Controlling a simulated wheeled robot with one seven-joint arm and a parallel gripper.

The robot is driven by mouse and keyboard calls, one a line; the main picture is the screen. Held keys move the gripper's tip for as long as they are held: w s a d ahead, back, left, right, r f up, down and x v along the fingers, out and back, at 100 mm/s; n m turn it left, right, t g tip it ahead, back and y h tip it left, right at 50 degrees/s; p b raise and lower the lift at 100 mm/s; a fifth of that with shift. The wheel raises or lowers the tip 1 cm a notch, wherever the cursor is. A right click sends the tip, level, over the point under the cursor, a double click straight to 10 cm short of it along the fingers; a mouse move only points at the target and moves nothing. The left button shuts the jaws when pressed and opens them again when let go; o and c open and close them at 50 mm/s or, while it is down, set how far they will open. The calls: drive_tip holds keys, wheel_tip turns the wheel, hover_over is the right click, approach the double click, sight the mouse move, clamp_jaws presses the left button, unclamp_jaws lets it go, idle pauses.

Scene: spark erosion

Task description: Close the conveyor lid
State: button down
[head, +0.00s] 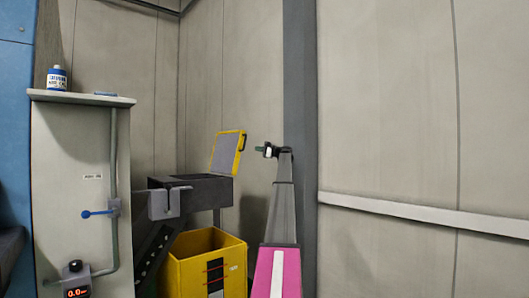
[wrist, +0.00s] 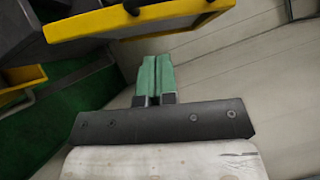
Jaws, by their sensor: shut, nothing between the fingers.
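The conveyor lid (head: 228,153) is a grey panel with a yellow frame. In the head view it stands raised and tilted at the right end of the dark conveyor (head: 195,190). Its yellow edge (wrist: 150,21) crosses the top of the wrist view. My gripper (head: 268,151) is to the right of the lid in the head view, with a visible gap between them. In the wrist view my gripper (wrist: 155,78) has its green fingers together and empty, pointing toward the lid's yellow edge.
A yellow bin (head: 206,264) stands on the floor below the conveyor. A pale cabinet (head: 75,190) with a blue-handled valve, pipe and red display stands at the left, a can (head: 57,78) on top. Bare wall panels (head: 390,100) and a white rail are at the right.

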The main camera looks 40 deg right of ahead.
drive_tip(key=shift+w+a+r, duration=0.2)
drive_tip(key=shift+w+a, duration=0.15)
drive_tip(key=shift+a, duration=0.5)
drive_tip(key=shift+w+a+r, duration=0.2)
drive_tip(key=shift+w+a, duration=0.15)
drive_tip(key=shift+a, duration=0.55)
drive_tip(key=shift+w+a+r, duration=0.2)
drive_tip(key=shift+w+a, duration=0.15)
drive_tip(key=shift+a, duration=0.5)
drive_tip(key=shift+a, duration=0.15)
drive_tip(key=s+a+n+g+h, duration=0.2)
drive_tip(key=a+n+g+h, duration=0.35)
drive_tip(key=a, duration=1.05)
drive_tip(key=a+f+n+t+h, duration=0.1)
drive_tip(key=a+f+n+h, duration=0.5)
drive_tip(key=a+f, duration=0.5)
drive_tip(key=shift+a+f+n, duration=0.25)
drive_tip(key=shift+f+n, duration=0.8)
drive_tip(key=shift+f, duration=0.6)
